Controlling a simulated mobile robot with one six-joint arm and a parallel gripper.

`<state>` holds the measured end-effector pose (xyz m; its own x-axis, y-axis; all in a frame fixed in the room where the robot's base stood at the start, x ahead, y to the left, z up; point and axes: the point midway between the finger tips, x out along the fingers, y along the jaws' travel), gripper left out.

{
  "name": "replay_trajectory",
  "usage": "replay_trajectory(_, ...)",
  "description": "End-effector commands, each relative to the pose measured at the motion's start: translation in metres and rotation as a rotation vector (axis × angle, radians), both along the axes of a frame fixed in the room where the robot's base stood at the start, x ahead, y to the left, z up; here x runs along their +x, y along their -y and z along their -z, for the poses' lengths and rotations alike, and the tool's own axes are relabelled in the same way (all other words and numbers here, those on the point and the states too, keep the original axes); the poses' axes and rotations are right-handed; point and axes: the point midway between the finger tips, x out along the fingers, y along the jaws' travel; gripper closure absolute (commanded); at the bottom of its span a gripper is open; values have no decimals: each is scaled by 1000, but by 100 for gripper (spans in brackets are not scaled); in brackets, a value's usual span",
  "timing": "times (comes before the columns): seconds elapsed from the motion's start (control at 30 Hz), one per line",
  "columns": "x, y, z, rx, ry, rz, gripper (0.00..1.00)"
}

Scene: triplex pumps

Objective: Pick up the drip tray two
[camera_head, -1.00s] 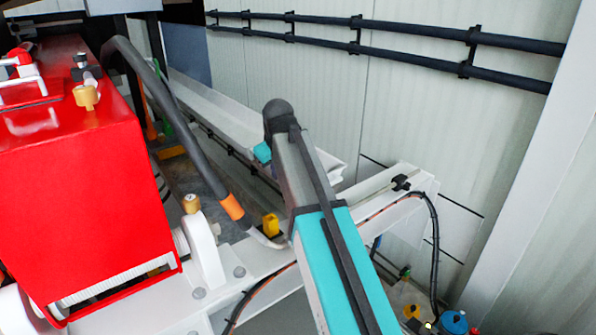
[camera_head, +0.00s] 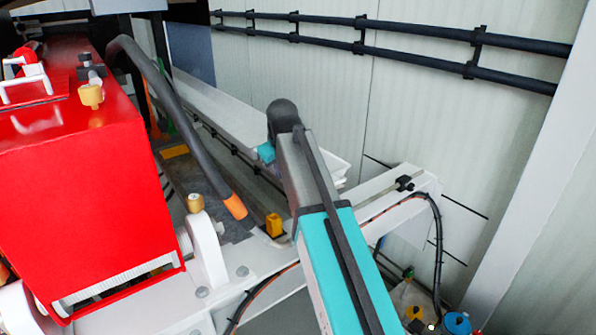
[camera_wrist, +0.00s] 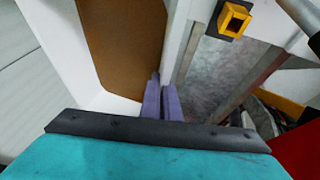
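I cannot tell for certain which thing is drip tray two. In the wrist view, a brown panel (camera_wrist: 122,45) lies within white edges at upper left, and a grey, stained flat surface (camera_wrist: 212,85) lies right of a white strip. My gripper (camera_wrist: 162,82) shows two purple fingers close together, side by side, over the white strip's lower end. I see nothing clearly held, and contact with the strip cannot be told. In the head view, my arm hides the fingers. White edges (camera_head: 338,168) show just right of my arm, at the end of a long white beam.
The red pump housing (camera_head: 70,190) fills the left of the head view. A black hose with an orange end (camera_head: 235,206) hangs beside it. A yellow block (camera_head: 273,225) stands left of my arm. Black rails (camera_head: 370,38) run along the pale wall.

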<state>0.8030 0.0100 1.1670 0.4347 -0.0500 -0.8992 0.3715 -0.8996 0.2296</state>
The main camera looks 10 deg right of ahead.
Motion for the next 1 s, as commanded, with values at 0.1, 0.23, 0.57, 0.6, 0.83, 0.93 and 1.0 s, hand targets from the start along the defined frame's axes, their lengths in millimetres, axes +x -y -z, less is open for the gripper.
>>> replay_trajectory(0.1, 0, 0, -1, 0, 1, 0, 100)
replay_trajectory(0.23, 0, 0, -1, 0, 1, 0, 100)
replay_trajectory(0.57, 1, 0, -6, -1, 1, -1, 100)
replay_trajectory(0.6, 1, 0, -8, -1, 1, -1, 100)
replay_trajectory(0.83, 1, 0, -18, 0, 3, -1, 100)
replay_trajectory(0.93, 1, 0, -23, -1, 2, -1, 100)
replay_trajectory(1.0, 2, 0, -27, -1, 2, -1, 100)
